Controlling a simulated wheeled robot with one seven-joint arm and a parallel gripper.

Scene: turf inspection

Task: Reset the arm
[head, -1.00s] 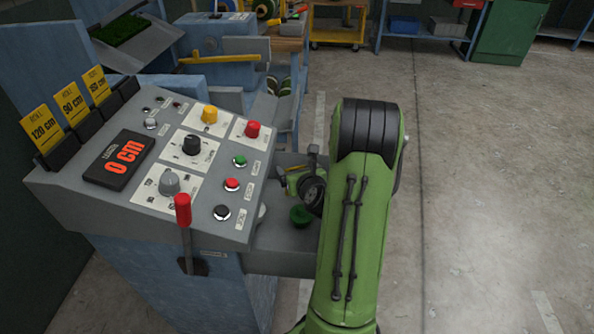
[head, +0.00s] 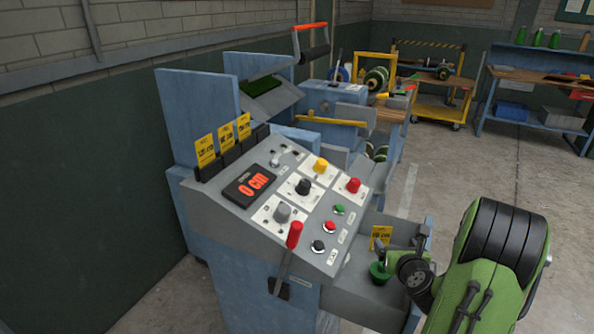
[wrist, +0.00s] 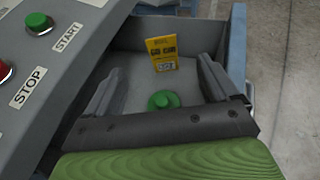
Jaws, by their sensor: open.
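My green arm (head: 495,250) reaches in from the lower right in the head view. My gripper (wrist: 160,70) is open and empty, its two dark fingers spread over the grey tray (wrist: 188,36) at the console's right end. A yellow card (wrist: 162,54) stands upright in the tray between the fingers in the wrist view. A round green button or knob (wrist: 163,100) sits nearer, also between them. The card (head: 381,237) and green knob (head: 380,271) show left of my wrist in the head view. Whether the fingers touch the tray is unclear.
The grey console (head: 235,205) has knobs, buttons, a red-handled lever (head: 293,236) and a display (head: 250,187) reading 0 cm. Several yellow cards (head: 225,140) stand along its left edge. A yellow cart (head: 440,105) and workbench (head: 535,80) stand behind. Open floor lies at the right.

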